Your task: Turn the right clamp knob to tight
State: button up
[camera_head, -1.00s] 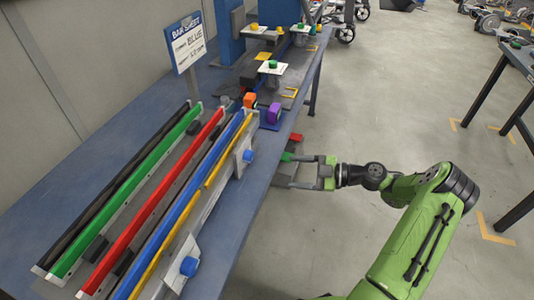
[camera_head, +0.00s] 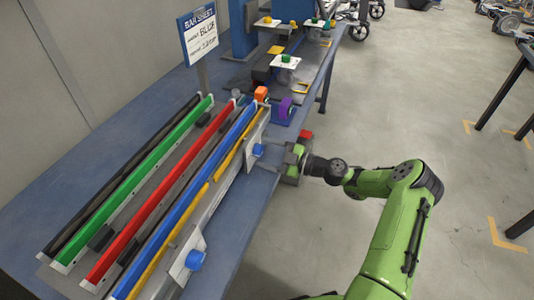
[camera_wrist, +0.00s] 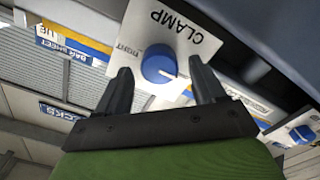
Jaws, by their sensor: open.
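The right clamp knob is blue and round, on a white plate (camera_wrist: 185,22) marked CLAMP. In the wrist view the knob (camera_wrist: 158,65) sits between the two fingers, with a gap on each side. A pale pointer mark on it points to the lower right, away from a small word at its left that seems to read TIGHT. In the head view the knob (camera_head: 257,150) is the farther of two on the bench's front. My gripper (camera_head: 275,157) is open, just right of it; its fingertips are hard to make out there. It also shows in the wrist view (camera_wrist: 158,72).
A second blue knob (camera_head: 195,260) is on the nearer plate; it also shows in the wrist view (camera_wrist: 302,133). Coloured bars lie along the blue bench (camera_head: 60,150). A purple block (camera_head: 285,107) and a red block (camera_head: 305,135) are near my gripper.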

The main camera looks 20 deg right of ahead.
jog(key=shift+a, duration=0.1)
jog(key=c, duration=1.1)
jog(key=shift+o, duration=0.2)
